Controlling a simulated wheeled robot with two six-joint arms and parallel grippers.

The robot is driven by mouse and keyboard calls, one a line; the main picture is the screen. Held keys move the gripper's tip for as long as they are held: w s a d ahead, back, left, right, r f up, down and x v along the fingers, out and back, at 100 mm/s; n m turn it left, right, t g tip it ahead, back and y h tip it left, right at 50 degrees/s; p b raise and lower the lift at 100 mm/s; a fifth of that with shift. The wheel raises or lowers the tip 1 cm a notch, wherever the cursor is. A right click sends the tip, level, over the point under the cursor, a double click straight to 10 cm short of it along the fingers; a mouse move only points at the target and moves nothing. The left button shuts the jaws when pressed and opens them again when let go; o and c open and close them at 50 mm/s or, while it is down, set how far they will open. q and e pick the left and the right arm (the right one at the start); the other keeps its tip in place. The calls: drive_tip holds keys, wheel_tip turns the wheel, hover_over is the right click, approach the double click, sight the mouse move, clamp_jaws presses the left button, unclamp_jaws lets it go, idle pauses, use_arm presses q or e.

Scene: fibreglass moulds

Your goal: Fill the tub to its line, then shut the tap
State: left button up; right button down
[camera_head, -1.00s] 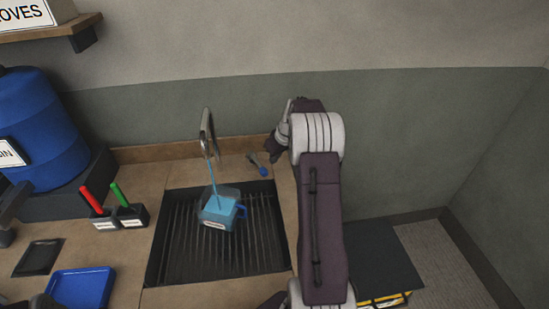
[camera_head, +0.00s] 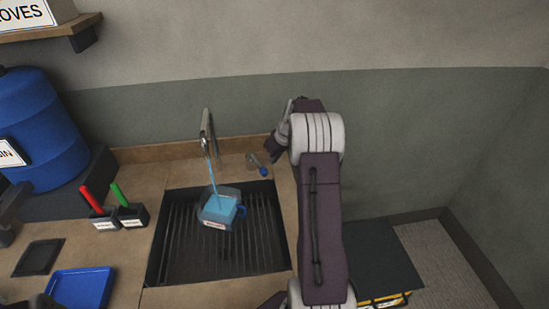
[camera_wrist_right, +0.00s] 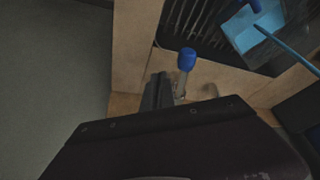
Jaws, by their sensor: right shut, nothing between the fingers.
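A clear tub (camera_head: 217,208) with a handle and a white label stands on the black drain grate, holding blue liquid. A thin blue stream falls into it from the curved metal tap (camera_head: 206,130). Its fill line is too small to make out. The tap's lever with a blue knob (camera_head: 264,171) is on the counter right of the spout; the knob also shows in the right wrist view (camera_wrist_right: 187,60). My right gripper (camera_head: 271,150) is shut and empty, close beside the lever; its fingers show in the wrist view (camera_wrist_right: 158,90). My left gripper is not clearly visible.
The drain grate (camera_head: 180,262) is set into the brown counter (camera_head: 140,172). On the left are a blue drum (camera_head: 40,115), a holder with red and green pens (camera_head: 118,217), and a blue tray (camera_head: 82,287). A wall (camera_head: 420,150) rises behind.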

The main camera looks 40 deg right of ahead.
wheel_tip(320, 180, down, 5)
drive_tip(key=b, duration=0.3)
drive_tip(key=shift+r+b, duration=0.2)
drive_tip(key=shift+b, duration=0.1)
idle(4.3)
